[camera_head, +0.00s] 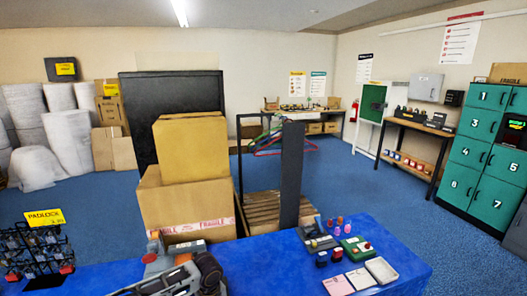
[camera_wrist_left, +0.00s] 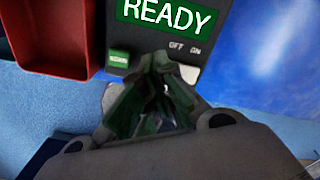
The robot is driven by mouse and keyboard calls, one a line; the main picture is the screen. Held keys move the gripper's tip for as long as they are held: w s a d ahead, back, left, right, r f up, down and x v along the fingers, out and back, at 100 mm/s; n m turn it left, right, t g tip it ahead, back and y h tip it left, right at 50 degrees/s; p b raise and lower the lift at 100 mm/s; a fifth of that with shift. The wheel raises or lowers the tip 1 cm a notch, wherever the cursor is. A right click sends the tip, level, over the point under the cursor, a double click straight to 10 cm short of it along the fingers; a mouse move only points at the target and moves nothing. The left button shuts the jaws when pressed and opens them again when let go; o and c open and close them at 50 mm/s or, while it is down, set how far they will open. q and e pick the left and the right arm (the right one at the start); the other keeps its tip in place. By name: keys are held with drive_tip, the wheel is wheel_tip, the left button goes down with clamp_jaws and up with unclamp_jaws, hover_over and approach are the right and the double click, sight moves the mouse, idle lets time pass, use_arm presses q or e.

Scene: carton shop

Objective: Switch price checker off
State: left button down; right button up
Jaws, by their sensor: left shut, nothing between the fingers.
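The price checker (camera_wrist_left: 118,55) is a dark panel in the left wrist view. Its green screen (camera_wrist_left: 165,14) reads READY, and below are OFF and ON labels. A pale switch piece (camera_wrist_left: 189,73) shows under ON, partly hidden by my fingers. A small green button (camera_wrist_left: 118,59) is at the panel's left. My left gripper (camera_wrist_left: 160,62) is shut and empty, its tips just below the OFF label and beside the switch piece; I cannot tell whether they touch. In the head view my left gripper and wrist cover most of the device at the table's front. My right gripper is not in view.
A red bin (camera_wrist_left: 50,35) stands left of the panel. The blue table (camera_head: 255,262) has clear room at its middle. A padlock rack (camera_head: 38,250) stands left; pads, stamps and a tray (camera_head: 382,270) lie right. Cartons (camera_head: 187,205) stand behind.

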use_arm(q)
drive_tip(key=shift+f, duration=0.25)
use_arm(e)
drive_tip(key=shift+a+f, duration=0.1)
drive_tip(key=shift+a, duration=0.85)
use_arm(q)
drive_tip(key=shift+f, duration=0.1)
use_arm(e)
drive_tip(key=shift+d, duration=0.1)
